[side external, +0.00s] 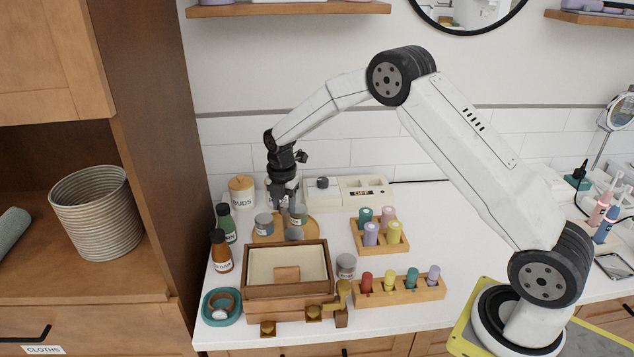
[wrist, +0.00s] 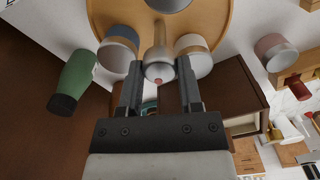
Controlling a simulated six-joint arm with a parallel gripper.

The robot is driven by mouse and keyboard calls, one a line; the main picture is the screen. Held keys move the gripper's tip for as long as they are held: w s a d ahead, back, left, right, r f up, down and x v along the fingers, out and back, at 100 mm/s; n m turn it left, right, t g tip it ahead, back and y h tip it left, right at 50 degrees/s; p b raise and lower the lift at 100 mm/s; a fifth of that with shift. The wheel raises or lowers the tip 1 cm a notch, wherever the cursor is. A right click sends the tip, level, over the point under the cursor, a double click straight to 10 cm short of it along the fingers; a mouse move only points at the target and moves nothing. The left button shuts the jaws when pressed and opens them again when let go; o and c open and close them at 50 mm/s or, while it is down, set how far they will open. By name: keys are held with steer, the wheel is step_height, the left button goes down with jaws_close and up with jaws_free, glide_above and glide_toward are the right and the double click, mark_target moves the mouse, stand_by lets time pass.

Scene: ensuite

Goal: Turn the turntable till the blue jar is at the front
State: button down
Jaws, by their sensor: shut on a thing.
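The turntable is a round wooden disc (side external: 265,238) behind the wooden box; its pale wood also fills the top of the wrist view (wrist: 215,14). The blue jar (side external: 263,223) stands at its left side; in the wrist view a blue-banded jar (wrist: 118,47) is left of my fingers. A tan-banded jar (wrist: 193,52) is to the right. An olive jar (side external: 299,216) stands farther back. My gripper (wrist: 158,72) reaches down at the turntable, shut on a silver post (wrist: 158,62) with a rounded end. In the side view my gripper (side external: 284,207) hides part of the disc.
The open wooden box (side external: 285,289) stands just in front. Green (side external: 226,224) and amber (side external: 221,254) bottles stand left, near the cabinet. A BUDS canister (side external: 241,190) is behind. Wooden racks (side external: 405,291) hold small bottles to the right.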

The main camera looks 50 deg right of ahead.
steer(key=shift+c, duration=1.3)
jaws_free()
steer(key=shift+r, duration=0.15)
steer(key=shift+r, duration=3.8)
steer(key=shift+s, duration=0.1)
steer(key=shift+s+a+r+m, duration=0.1)
steer(key=shift+s+a+m, duration=0.15)
steer(key=shift+s+m, duration=0.3)
steer(key=s+a+f+m+t, duration=0.1)
steer(key=s+a+m, duration=0.1)
steer(key=s+m, duration=0.8)
steer(key=s+a+m+t, duration=0.1)
steer(key=s+a+m, duration=0.2)
steer(key=s+m, duration=0.8)
steer(key=s, duration=0.3)
steer(key=shift+s+f+t, duration=0.3)
steer(key=shift+s+f, duration=0.05)
steer(key=shift+s, duration=0.05)
